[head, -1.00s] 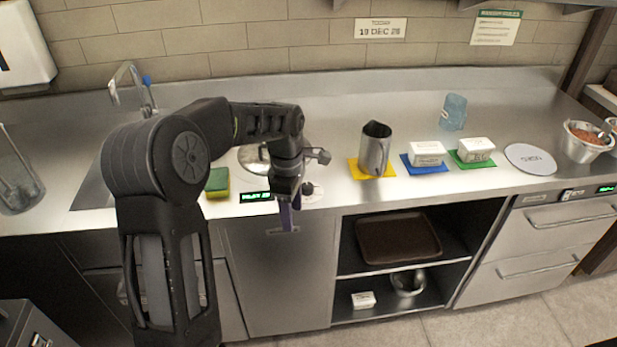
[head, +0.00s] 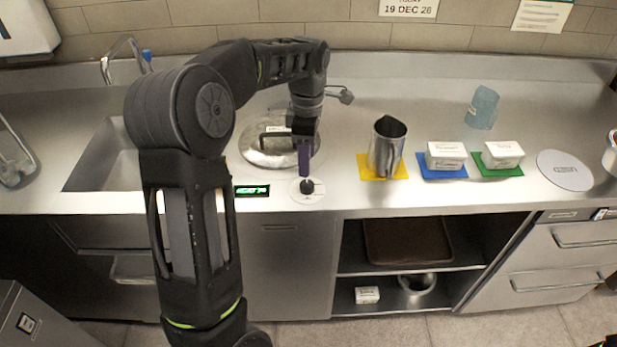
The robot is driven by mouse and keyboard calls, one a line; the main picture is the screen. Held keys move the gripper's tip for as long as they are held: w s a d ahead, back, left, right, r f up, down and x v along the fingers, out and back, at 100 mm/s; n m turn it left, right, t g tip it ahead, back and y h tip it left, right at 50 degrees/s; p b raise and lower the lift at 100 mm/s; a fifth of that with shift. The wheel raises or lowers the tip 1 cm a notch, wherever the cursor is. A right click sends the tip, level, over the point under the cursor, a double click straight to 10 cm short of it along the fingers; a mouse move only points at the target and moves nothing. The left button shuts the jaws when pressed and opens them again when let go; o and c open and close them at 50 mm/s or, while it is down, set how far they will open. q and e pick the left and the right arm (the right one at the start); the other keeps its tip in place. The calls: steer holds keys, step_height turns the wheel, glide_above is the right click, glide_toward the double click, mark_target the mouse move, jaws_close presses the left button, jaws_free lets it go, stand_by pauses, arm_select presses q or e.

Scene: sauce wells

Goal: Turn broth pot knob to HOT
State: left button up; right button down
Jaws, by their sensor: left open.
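The broth pot shows as a round steel lid (head: 262,149) set in the counter, partly hidden behind my left arm. Its knob (head: 307,186) is a small black dial on a pale round plate at the counter's front edge. A dark display with green text (head: 252,191) sits just left of the knob; its text is too small to read. My left gripper (head: 305,165) points down just above and behind the knob, with a purple finger close to it. The jaws are open and empty. Whether a finger touches the knob I cannot tell. My right gripper is not in view.
A steel pitcher (head: 386,150) stands on a yellow mat right of the gripper. White tubs sit on blue (head: 443,174) and green (head: 500,166) mats. A blue cup (head: 482,107) stands behind them. A sink (head: 100,165) lies left. Open shelves are below the counter.

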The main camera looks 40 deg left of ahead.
mark_target(307, 184)
arm_select(q)
steer(key=shift+s+d+f+p, duration=0.1)
steer(key=shift+f+p, duration=0.3)
steer(key=shift+f, duration=1.55)
steer(key=shift+s+f+p, duration=0.1)
steer(key=shift+f+p, duration=0.25)
steer(key=shift+f, duration=1.6)
jaws_close()
